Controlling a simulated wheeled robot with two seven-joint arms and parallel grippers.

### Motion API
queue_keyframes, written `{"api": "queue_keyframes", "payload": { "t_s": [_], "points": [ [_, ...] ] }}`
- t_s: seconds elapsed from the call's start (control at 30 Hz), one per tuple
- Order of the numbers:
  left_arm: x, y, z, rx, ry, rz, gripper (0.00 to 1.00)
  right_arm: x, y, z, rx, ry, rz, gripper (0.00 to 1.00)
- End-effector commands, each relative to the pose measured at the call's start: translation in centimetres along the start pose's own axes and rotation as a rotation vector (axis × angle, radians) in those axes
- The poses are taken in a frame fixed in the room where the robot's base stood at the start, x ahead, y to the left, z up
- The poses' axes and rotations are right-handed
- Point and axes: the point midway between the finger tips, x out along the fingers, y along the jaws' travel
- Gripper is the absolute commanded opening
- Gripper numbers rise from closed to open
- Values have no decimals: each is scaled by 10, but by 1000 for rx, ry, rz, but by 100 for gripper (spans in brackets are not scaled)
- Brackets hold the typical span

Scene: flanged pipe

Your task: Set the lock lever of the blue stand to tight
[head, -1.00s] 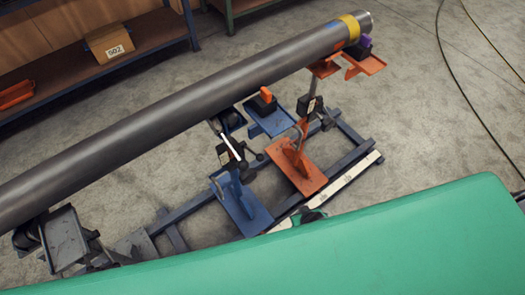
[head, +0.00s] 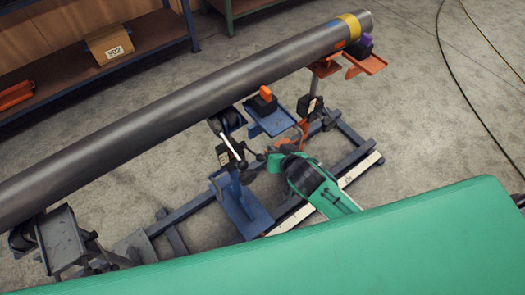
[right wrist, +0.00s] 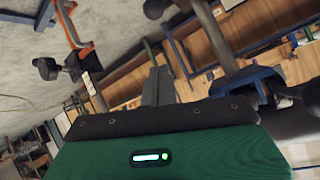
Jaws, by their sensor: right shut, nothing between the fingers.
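The blue stand (head: 240,208) stands under the long grey pipe (head: 180,115). Around its post is a dark clamp with a pale label, a pale rod (head: 233,146) and dark knobs (head: 242,165). I cannot tell which of these is the lock lever or how it is set. My right gripper (head: 272,161) is shut and empty, just right of these knobs; contact cannot be told. In the right wrist view its shut fingers (right wrist: 158,86) point between a blue stand part (right wrist: 250,76) on the right and the orange stand on the left. My left gripper is out of view.
A blue tray with an orange-topped block (head: 264,95) is above the gripper. A dark stand (head: 60,240) holds the pipe's near part. Shelves with a cardboard box (head: 108,43) are at the back.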

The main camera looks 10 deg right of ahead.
Motion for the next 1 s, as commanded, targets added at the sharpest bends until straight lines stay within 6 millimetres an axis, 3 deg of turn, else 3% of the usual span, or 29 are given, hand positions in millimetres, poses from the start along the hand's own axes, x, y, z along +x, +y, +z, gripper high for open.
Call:
{"api": "queue_keyframes", "payload": {
  "t_s": [0.53, 1.0],
  "points": [
    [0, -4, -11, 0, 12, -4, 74, 4, -2, -4, 5, 6, -3, 0],
    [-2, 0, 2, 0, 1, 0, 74, 81, -3, -5, 3, 6, -2, 0]
  ]
}}
